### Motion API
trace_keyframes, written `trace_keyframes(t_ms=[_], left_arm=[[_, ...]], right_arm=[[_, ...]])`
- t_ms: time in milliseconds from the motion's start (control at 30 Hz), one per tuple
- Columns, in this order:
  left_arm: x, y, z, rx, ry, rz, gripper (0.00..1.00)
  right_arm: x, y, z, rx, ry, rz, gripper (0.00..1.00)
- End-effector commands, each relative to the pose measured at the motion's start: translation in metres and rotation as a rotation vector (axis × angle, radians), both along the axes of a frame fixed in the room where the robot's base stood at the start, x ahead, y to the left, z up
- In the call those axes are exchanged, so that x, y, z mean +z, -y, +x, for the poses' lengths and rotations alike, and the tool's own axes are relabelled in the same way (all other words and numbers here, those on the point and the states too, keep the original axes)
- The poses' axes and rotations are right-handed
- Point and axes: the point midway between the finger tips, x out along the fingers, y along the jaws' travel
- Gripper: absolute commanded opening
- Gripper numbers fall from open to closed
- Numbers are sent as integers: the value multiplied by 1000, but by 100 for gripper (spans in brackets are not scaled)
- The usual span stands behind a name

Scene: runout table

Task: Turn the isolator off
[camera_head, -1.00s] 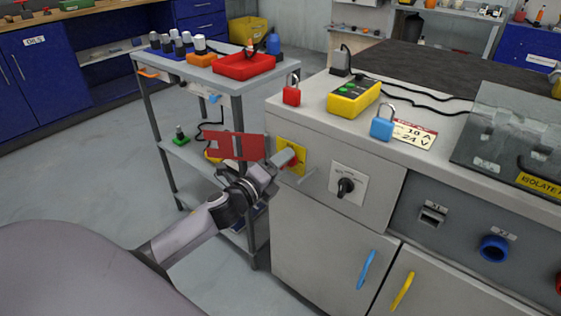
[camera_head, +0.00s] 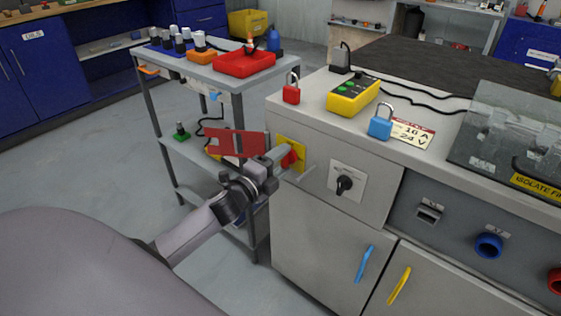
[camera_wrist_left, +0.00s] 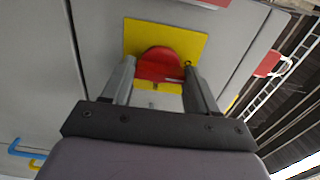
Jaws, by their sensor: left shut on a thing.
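The isolator is a red rotary handle (camera_head: 289,159) on a yellow plate (camera_head: 292,147) on the front of the grey cabinet. In the left wrist view the red handle (camera_wrist_left: 160,65) sits between my two fingers, in front of the yellow plate (camera_wrist_left: 195,42). My left gripper (camera_head: 279,157) is at the handle and shut on it. Part of the handle is hidden by the fingers in the head view. My right gripper is not in view.
A red padlock (camera_head: 291,89), a yellow tester (camera_head: 353,96) and a blue padlock (camera_head: 381,121) stand on the cabinet top (camera_head: 318,93). A black rotary switch (camera_head: 345,184) is right of the isolator. A trolley with a red tray (camera_head: 245,64) stands to the left.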

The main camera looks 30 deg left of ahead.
Motion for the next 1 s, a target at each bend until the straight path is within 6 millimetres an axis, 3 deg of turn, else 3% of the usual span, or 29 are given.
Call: trace_keyframes(t_ms=[133, 167, 233, 667, 1000], left_arm=[[0, 0, 0, 1, -1, 1, 28], [0, 0, 0, 1, -1, 1, 62], [0, 0, 0, 1, -1, 1, 84], [0, -1, -7, 0, -1, 1, 84], [0, -4, -48, 0, -2, 1, 84]], right_arm=[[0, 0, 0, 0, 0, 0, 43], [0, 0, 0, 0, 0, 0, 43], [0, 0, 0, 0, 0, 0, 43], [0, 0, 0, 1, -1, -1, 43], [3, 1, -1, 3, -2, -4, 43]])
